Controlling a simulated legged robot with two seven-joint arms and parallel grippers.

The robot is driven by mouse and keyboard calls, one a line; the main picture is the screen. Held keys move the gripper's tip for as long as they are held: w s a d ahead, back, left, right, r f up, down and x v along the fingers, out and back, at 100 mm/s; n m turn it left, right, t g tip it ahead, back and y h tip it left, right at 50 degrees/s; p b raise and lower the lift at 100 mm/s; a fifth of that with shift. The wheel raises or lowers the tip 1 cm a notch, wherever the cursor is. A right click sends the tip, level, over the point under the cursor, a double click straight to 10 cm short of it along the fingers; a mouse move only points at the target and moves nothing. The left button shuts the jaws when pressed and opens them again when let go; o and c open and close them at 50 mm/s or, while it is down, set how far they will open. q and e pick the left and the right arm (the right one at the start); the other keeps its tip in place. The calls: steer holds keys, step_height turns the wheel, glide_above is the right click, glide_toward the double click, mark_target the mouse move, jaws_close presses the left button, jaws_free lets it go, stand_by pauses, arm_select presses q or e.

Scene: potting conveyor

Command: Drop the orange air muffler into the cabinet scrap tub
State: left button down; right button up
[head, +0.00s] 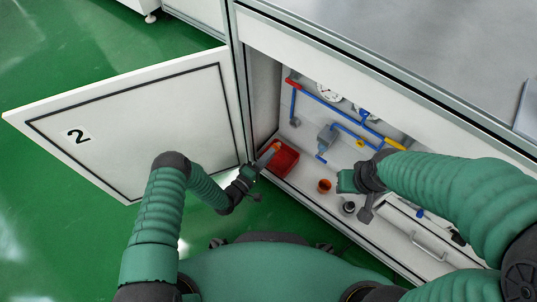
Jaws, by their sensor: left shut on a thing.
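The orange air muffler (275,147) is at the tip of my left gripper (264,157), which is shut on it. The muffler shows above the red scrap tub (288,163), which stands on the cabinet floor at its left end, just inside the open door. The gripper reaches in over the tub's left side. Whether the muffler touches the tub is too small to tell. My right gripper (366,212) is in front of the cabinet opening, near the middle; its fingers are too small and dark to read.
The open cabinet door (140,125), marked 2, stands to the left. An orange-brown cup (324,186) and a dark round fitting (348,207) stand on the cabinet floor right of the tub. Blue pipes (320,98) and gauges (328,91) line the back.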

arm_select(q)
steer(key=shift+r, duration=0.1)
steer(key=c, duration=1.3)
jaws_free()
steer(key=shift+c, duration=0.2)
steer(key=p+v, duration=0.6)
steer(key=v, duration=1.1)
